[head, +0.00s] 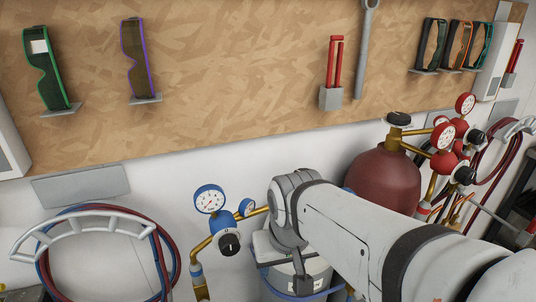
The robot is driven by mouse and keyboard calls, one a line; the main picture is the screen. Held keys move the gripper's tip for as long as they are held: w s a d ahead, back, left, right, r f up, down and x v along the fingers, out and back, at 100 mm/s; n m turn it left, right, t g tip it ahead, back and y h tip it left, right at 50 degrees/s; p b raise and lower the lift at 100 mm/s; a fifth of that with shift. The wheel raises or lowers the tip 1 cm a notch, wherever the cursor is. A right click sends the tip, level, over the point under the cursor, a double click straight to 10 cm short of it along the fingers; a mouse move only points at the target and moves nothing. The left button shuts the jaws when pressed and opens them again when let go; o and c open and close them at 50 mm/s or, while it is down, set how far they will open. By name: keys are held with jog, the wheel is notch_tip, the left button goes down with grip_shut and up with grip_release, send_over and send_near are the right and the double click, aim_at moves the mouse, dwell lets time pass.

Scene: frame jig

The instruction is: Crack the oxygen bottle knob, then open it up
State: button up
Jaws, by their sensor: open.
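The oxygen side shows as a blue regulator with a round dial gauge (210,199), a smaller blue gauge (246,207) seen side-on and a black adjusting knob (230,244). A brass fitting (259,211) runs right from it and goes behind my arm. The oxygen bottle's top and its valve knob do not show; my arm covers that spot. My arm reaches in from the lower right and bends downward just right of the blue regulator.
A dark red bottle (384,181) with a black-topped valve (399,119) and red gauges (443,135) stands at right. A hose rack (84,224) with coiled hoses hangs at lower left. Goggles (47,68), a wrench (367,50) and a red-handled tool (335,62) hang on the board.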

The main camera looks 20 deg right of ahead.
jog(key=o, duration=0.3)
jog(key=w+d+r+m+p, duration=0.1)
jog(key=w+r+m, duration=0.3)
jog(key=r, duration=0.1)
jog(key=shift+w+d+r+g+p, duration=0.15)
jog(key=shift+w+g+p, duration=0.15)
jog(key=shift+w+p, duration=0.1)
jog(key=shift+o, duration=1.3)
jog(key=w+d+r+m+g+p, duration=0.1)
jog(key=w+d+r+m+p, duration=0.1)
jog(key=w+d+r+m, duration=0.2)
jog(key=shift+w+r+m, duration=0.5)
jog(key=shift+w+m, duration=0.7)
jog(key=m+g+p, duration=0.1)
jog(key=m+p, duration=0.2)
jog(key=m, duration=0.6)
send_near(306, 169)
jog(key=shift+s+a+f, duration=0.45)
jog(key=shift+s+a, duration=0.15)
jog(key=shift+s, duration=0.2)
jog(key=shift+d+f, duration=0.1)
jog(key=shift+f, duration=0.1)
notch_tip(306, 169, down, 7)
jog(key=shift+f, duration=0.15)
